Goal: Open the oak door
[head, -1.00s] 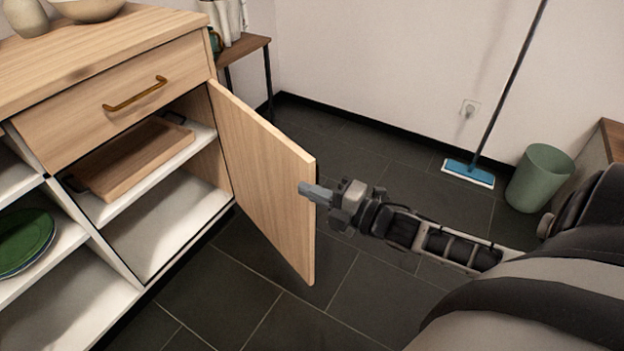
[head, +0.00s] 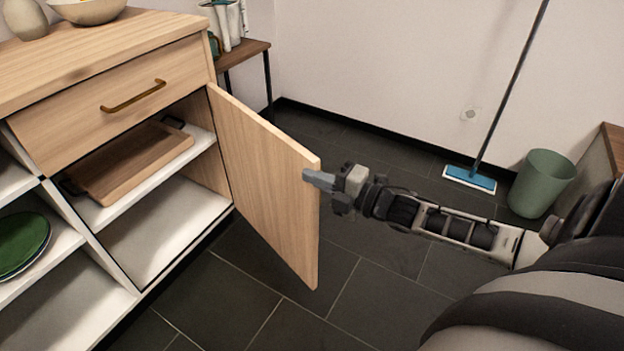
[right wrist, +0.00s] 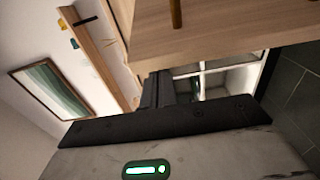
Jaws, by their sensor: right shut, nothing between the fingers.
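The oak door (head: 262,180) stands swung wide open from the cabinet, hinged at the right side of the opening. Its inner face shows in the head view; its handle is hidden there. My right gripper (head: 318,180) is shut and empty at the door's free outer edge, with its fingertips close to or against that edge; I cannot tell whether they touch. In the right wrist view the door's wooden face (right wrist: 225,25) fills the top, with part of a brass handle (right wrist: 176,12). My left gripper is not in view.
Inside the cabinet a wooden tray (head: 130,163) lies on the upper shelf. A drawer with a brass handle (head: 133,96) is above. A green plate (head: 22,246) lies at left. A mop (head: 470,178) and green bin (head: 541,184) stand by the wall. Dark floor lies clear around the door.

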